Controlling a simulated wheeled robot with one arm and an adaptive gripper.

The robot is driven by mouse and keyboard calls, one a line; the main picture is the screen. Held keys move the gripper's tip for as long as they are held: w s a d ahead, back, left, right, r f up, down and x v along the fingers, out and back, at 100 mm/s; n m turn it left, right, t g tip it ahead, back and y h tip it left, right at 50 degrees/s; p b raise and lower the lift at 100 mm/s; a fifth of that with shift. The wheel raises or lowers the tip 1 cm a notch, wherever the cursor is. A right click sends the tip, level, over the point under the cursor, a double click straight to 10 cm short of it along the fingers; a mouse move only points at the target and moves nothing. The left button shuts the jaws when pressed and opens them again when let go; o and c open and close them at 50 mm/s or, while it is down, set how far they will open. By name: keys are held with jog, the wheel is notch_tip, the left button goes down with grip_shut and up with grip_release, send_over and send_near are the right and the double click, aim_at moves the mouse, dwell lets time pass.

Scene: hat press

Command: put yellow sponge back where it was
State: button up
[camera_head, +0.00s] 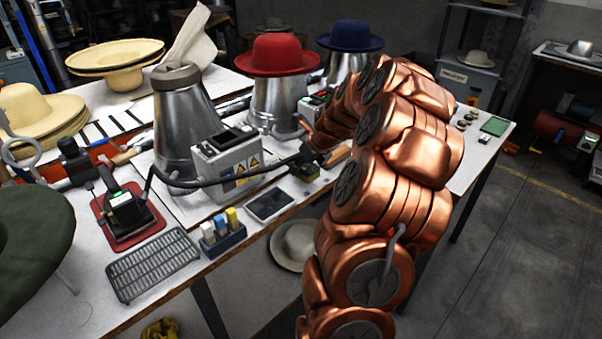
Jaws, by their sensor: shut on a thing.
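My copper-coloured arm rises from the lower right and bends over toward the workbench. Its end, with my dark gripper (309,150), is small and partly hidden by the arm, close to the grey control box with yellow warning labels. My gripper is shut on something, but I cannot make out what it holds. I cannot pick out a yellow sponge for certain. A small yellow block (231,215) stands upright with a white and a blue one in a dark holder (224,244) at the bench's front edge, apart from my gripper.
The grey control box (226,160) and its black hose stand near my gripper. A metal cone (185,125), a red hat (276,55) and a blue hat (350,36) stand behind. A wire rack (152,263) and a tablet (270,205) lie in front. Floor at right is open.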

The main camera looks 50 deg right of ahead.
aim_at(301, 173)
jog(key=shift+w+f, duration=0.2)
jog(key=shift+w, duration=0.1)
jog(key=shift+f+p, duration=0.3)
jog(key=shift+f, duration=1.35)
jog(key=shift+s, duration=0.1)
jog(key=o, duration=1)
jog(key=shift+f, duration=0.1)
